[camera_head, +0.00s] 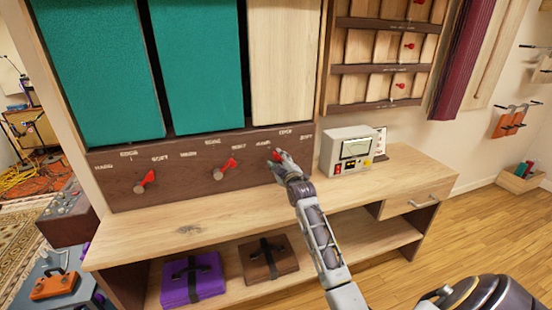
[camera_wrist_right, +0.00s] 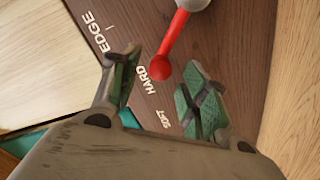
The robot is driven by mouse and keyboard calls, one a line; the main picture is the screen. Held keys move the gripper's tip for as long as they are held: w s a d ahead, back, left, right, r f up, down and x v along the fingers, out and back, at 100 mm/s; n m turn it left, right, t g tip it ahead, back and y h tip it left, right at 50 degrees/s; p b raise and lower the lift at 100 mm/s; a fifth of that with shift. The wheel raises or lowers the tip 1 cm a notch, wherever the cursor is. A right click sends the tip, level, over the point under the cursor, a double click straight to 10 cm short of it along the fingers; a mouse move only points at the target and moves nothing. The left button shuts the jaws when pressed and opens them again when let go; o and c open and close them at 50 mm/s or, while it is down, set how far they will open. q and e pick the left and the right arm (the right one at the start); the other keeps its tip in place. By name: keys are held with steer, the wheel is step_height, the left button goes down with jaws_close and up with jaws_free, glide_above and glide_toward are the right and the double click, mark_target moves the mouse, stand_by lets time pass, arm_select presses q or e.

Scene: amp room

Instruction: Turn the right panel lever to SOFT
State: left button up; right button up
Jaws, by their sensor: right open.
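The right panel lever (camera_head: 275,155) is a red handle with a round knob, below the wood panel, partly hidden by my right gripper (camera_head: 281,161). In the right wrist view the lever (camera_wrist_right: 174,40) runs from a grey pivot at the top down to its red knob, which lies close to the HARD label (camera_wrist_right: 138,89). My left gripper is not in view.
The wooden bench (camera_head: 210,222) runs below the lever board. A grey meter box (camera_head: 346,150) stands just right of my right gripper. Two similar red levers sit further left, the middle one (camera_head: 225,168) and the left one (camera_head: 145,181).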

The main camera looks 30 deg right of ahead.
mark_target(277, 158)
steer(key=shift+x, duration=0.75)
steer(key=shift+w+d, duration=0.15)
steer(key=shift+w, duration=0.65)
steer(key=c, duration=0.9)
jaws_close()
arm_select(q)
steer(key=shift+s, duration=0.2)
